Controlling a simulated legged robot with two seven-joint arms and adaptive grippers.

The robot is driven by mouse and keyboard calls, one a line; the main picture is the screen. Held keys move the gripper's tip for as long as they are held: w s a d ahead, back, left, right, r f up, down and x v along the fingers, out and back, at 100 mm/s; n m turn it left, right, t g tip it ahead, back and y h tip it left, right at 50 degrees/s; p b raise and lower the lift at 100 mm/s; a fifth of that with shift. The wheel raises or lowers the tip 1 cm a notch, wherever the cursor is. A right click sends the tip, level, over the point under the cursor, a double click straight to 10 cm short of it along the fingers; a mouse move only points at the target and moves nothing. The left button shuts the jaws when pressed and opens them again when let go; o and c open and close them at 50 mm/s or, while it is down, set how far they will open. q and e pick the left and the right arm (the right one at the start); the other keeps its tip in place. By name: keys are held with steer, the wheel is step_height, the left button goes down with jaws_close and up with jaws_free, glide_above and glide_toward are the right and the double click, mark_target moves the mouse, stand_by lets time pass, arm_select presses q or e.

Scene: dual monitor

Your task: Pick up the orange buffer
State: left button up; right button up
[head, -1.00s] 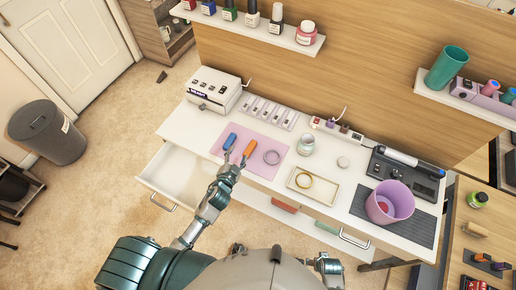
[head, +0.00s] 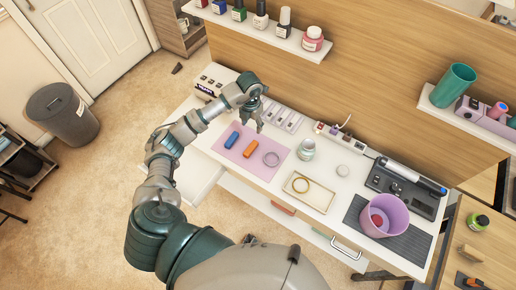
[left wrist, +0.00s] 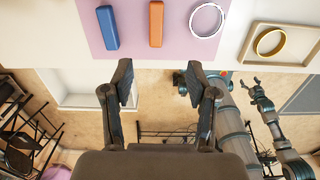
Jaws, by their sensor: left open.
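The orange buffer (head: 250,149) lies on the pink mat (head: 229,157), between the blue buffer (head: 231,139) and a pale ring (head: 271,159). In the left wrist view the orange buffer (left wrist: 156,23) lies upright in the picture at the top, beyond my fingertips. My left gripper (head: 259,124) is raised above the back of the mat, apart from the buffers. In the left wrist view my left gripper (left wrist: 160,75) is open with nothing between its fingers. My right gripper (left wrist: 252,82) seems to show small at the right of that view; its jaw state is unclear.
A white tray (head: 326,205) with a gold ring stands right of the mat. A jar (head: 306,149), a pink cup (head: 384,216) and a black device stand farther right. A white box is partly behind my left arm. A drawer is open at the desk's front left.

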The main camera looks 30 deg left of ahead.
arm_select(q)
glide_toward(251, 148)
steer(key=f, duration=0.3)
steer(key=shift+w+d+f, duration=0.1)
steer(key=shift+w+f, duration=0.2)
steer(key=shift+f, duration=0.1)
steer(key=shift+s+d+f, duration=0.1)
steer(key=shift+d+f, duration=0.1)
steer(key=shift+f, duration=0.35)
steer(key=f, duration=0.4)
steer(key=shift+s+a+p, duration=0.1)
steer(key=shift+a+p, duration=0.2)
steer(key=shift+a, duration=0.1)
steer(key=shift+a+f, duration=0.25)
steer(key=shift+f, duration=0.2)
steer(key=shift+d+r, duration=0.15)
steer(key=shift+d, duration=0.2)
steer(key=c, duration=0.9)
